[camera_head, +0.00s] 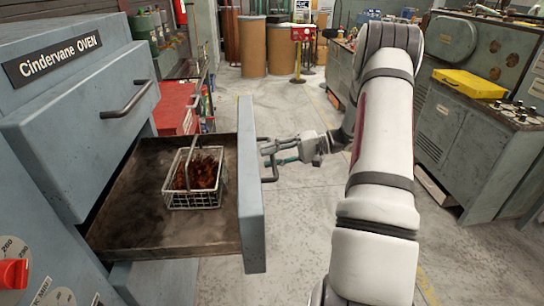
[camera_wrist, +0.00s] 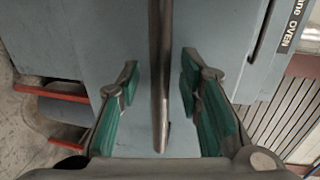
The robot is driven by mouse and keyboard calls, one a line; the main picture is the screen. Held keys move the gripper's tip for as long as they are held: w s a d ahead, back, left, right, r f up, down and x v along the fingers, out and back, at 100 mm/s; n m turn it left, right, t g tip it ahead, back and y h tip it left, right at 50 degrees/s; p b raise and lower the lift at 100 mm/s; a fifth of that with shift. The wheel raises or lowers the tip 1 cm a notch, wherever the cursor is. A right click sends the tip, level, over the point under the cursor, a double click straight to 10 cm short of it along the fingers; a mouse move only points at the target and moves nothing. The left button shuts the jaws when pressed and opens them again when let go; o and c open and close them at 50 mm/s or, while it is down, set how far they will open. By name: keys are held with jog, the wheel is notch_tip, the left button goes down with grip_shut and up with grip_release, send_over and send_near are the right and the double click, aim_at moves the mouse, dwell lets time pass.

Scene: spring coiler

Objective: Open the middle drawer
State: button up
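The middle drawer (camera_head: 251,190) of the blue-grey oven cabinet is pulled well out in the head view. A wire basket (camera_head: 194,199) of reddish-brown pieces stands inside it. The drawer's handle (camera_head: 274,170) is on its front, facing right. My gripper (camera_head: 272,153) is at this handle, coming from the right. In the wrist view the handle bar (camera_wrist: 160,75) runs between the two green-padded fingers of my gripper (camera_wrist: 160,105). The fingers are spread, with a visible gap on each side of the bar.
Above, the upper drawer (camera_head: 70,130) with its handle (camera_head: 126,101) stands partly out. A red knob (camera_head: 12,273) is at lower left. A red box (camera_head: 175,114) stands behind the cabinet. Clear floor (camera_head: 300,225) lies right of the drawer. Grey machines (camera_head: 455,140) stand at right.

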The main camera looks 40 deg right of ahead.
jog(key=v, duration=1.2)
jog(key=shift+f, duration=0.1)
